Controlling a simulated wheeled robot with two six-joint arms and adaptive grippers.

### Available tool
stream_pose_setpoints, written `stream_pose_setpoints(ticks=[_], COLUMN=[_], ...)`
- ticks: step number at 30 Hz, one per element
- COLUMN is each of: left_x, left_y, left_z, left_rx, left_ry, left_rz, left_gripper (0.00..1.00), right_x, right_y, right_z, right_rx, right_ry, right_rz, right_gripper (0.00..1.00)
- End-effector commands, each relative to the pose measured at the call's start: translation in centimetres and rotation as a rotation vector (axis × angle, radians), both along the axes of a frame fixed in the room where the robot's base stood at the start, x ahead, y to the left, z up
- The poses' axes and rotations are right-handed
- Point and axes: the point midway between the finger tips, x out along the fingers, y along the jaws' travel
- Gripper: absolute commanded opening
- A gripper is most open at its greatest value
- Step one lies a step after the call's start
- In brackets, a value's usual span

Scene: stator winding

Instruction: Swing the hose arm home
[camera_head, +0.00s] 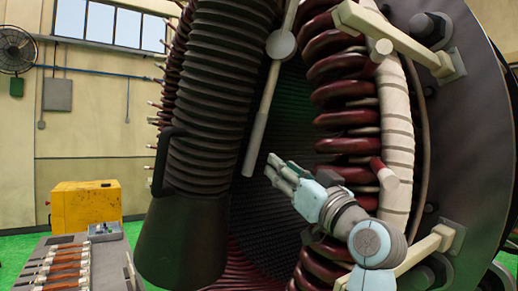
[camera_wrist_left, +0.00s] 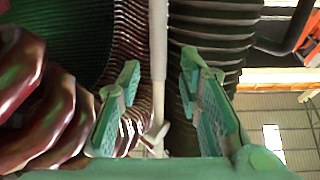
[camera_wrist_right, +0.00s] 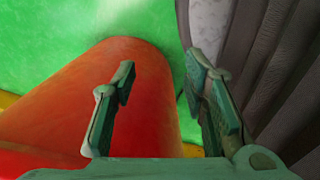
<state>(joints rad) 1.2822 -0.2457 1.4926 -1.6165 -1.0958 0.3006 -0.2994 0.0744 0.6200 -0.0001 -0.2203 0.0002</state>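A thick dark ribbed hose (camera_head: 208,90) hangs at the centre left of the head view, with a black handle (camera_head: 162,160) on its left side and a wide dark cone at its lower end. It also shows in the left wrist view (camera_wrist_left: 210,45). A thin pale rod (camera_head: 262,115) hangs right of it. My left gripper (camera_head: 278,172) is right of the hose, near the rod's lower end. In the left wrist view its fingers are spread, with the rod (camera_wrist_left: 158,45) seen between them. My right gripper (camera_wrist_right: 155,100) is open and empty, left of a dark ribbed surface (camera_wrist_right: 290,75).
Dark red coils (camera_head: 345,95) and a large dark round housing (camera_head: 470,130) stand close on the right. A yellow box (camera_head: 86,205) and a grey bench (camera_head: 105,265) are at lower left. An orange-red cylinder (camera_wrist_right: 110,75) lies beyond my right gripper over green floor.

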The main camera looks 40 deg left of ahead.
Motion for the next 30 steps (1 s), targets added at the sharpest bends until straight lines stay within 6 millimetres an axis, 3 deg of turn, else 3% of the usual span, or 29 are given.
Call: stream_pose_setpoints(ticks=[6, 12, 17, 24, 30], left_x=[2.1, 3.6, 4.1, 4.2, 4.2], left_y=[5.5, 9.1, 10.3, 10.4, 10.3], left_z=[2.8, 4.3, 4.6, 4.6, 4.6], left_rx=[0.004, 0.005, 0.002, 0.003, 0.003], left_ry=[0.003, 0.004, 0.004, 0.003, 0.004], left_rz=[0.005, 0.001, -0.001, -0.003, -0.002], left_gripper=[0.33, 0.33, 0.33, 0.33, 0.02], right_x=[0.0, -0.1, -0.1, -0.1, -0.1], right_y=[-0.4, -0.6, -0.5, -0.5, -0.4], right_z=[1.5, 2.4, 2.5, 2.5, 2.5], right_rx=[-0.006, -0.007, -0.007, -0.007, -0.006], right_ry=[0.001, 0.001, 0.001, 0.001, 0.001], right_rz=[0.002, 0.002, 0.002, 0.002, 0.002], right_gripper=[0.40, 0.40, 0.40, 0.40, 0.40])
